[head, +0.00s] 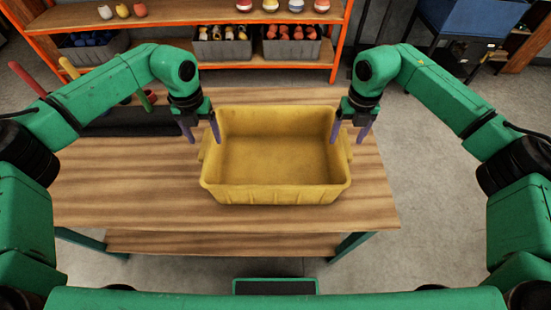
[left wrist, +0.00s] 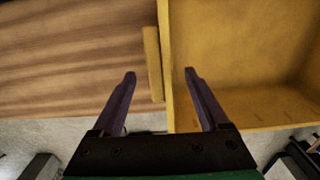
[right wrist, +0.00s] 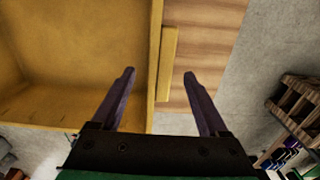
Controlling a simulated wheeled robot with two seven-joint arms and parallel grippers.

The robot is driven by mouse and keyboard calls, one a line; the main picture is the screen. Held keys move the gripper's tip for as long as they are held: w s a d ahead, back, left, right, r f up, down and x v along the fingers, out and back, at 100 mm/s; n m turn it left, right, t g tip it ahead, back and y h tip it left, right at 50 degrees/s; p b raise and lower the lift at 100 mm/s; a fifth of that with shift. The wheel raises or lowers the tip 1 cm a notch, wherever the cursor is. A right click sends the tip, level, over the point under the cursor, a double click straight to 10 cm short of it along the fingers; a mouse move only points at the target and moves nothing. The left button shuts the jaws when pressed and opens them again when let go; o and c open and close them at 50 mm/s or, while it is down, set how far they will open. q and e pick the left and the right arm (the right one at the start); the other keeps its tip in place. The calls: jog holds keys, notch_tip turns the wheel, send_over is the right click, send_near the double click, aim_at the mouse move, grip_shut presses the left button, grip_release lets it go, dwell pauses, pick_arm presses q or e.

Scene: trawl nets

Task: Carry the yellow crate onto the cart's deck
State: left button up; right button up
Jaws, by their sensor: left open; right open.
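The empty yellow crate (head: 275,193) stands upright on the wooden table (head: 120,185), with a ledge-like handle on each short side. My left gripper (head: 203,136) is open above the crate's left side. In the left wrist view its fingers straddle the left handle (left wrist: 153,63) and wall, one outside and one over the interior. My right gripper (head: 350,136) is open above the right side, its fingers likewise straddling the right handle (right wrist: 168,63) and wall. Neither gripper visibly holds the crate. I cannot identify the cart or its deck in these views.
An orange shelf (head: 180,22) with grey bins and small coloured items stands behind the table. A dark tray (head: 135,123) lies at the table's back left. A blue container (head: 465,25) stands at the upper right. The floor (head: 425,205) right of the table is clear.

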aim_at(207, 142)
pick_arm(q)
jog(key=f, duration=0.3)
jog(key=shift+w+f, duration=0.2)
jog(key=shift+f, duration=0.1)
pick_arm(e)
jog(key=f, duration=0.3)
jog(key=shift+w+f, duration=0.2)
jog(key=shift+f, duration=0.1)
pick_arm(q)
jog(key=shift+s, duration=0.1)
pick_arm(e)
jog(key=shift+s, duration=0.1)
pick_arm(q)
grip_shut()
pick_arm(e)
grip_shut()
pick_arm(q)
jog(key=shift+r, duration=0.15)
pick_arm(e)
jog(key=shift+r, duration=0.15)
